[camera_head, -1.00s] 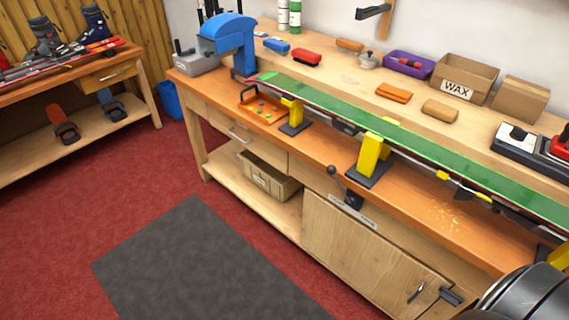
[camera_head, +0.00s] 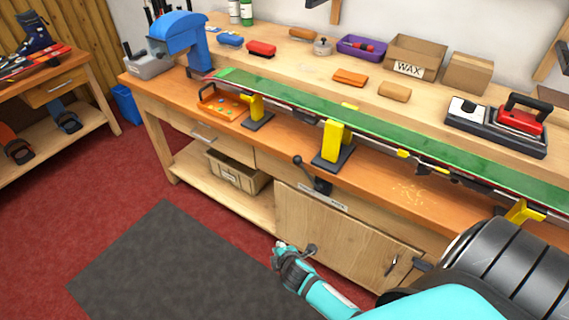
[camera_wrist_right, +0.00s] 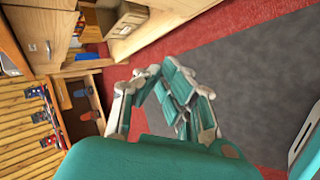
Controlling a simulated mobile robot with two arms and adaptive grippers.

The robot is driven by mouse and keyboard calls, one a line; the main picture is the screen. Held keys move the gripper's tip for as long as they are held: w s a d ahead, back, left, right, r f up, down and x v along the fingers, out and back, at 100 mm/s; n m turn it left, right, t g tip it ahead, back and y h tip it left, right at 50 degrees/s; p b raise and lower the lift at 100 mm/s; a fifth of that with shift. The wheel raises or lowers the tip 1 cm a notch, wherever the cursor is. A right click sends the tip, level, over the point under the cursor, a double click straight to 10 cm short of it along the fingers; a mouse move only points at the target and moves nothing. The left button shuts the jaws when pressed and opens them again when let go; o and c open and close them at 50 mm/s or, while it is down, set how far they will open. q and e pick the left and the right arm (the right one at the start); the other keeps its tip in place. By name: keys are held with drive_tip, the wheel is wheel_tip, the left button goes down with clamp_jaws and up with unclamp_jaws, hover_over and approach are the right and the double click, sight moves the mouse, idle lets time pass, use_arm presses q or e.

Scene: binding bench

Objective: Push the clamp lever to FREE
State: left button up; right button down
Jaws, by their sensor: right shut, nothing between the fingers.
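The clamp lever (camera_head: 306,170) is on the front edge of the bench in the head view. It is a short dark rod with a round black knob, slanting up and left from a dark mount (camera_head: 322,186). A pale label plate (camera_head: 323,198) lies just below it, its text too small to read. My right gripper (camera_head: 294,249) is shut and empty, low in front of the cabinet door, below the lever and apart from it. Its fingers (camera_wrist_right: 163,78) also show in the wrist view, where I cannot make out the lever. My left gripper is not in view.
A green ski (camera_head: 400,134) lies along the bench on yellow supports (camera_head: 336,139). The cabinet door (camera_head: 335,232) and an open shelf with a bin (camera_head: 237,172) are below. A waxing iron (camera_head: 520,117) stands at right. The floor by the grey mat (camera_head: 170,262) is clear.

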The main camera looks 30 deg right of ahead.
drive_tip(key=w+d+r+n+t+h, duration=0.1)
drive_tip(key=w+d+r+t, duration=0.1)
drive_tip(key=r, duration=0.8)
drive_tip(key=w+d+r+n+t+h, duration=0.1)
drive_tip(key=w+r, duration=0.4)
drive_tip(key=r, duration=0.6)
drive_tip(key=shift+d+n+t+h, duration=0.4)
drive_tip(key=shift+n+h, duration=0.2)
drive_tip(key=shift+n, duration=0.1)
drive_tip(key=x, duration=1)
drive_tip(key=s+d+p, duration=0.1)
drive_tip(key=s+d+r+p, duration=0.1)
drive_tip(key=shift+s+d+r, duration=0.1)
drive_tip(key=shift+d+r, duration=0.2)
drive_tip(key=shift+d, duration=0.1)
drive_tip(key=shift+d, duration=0.1)
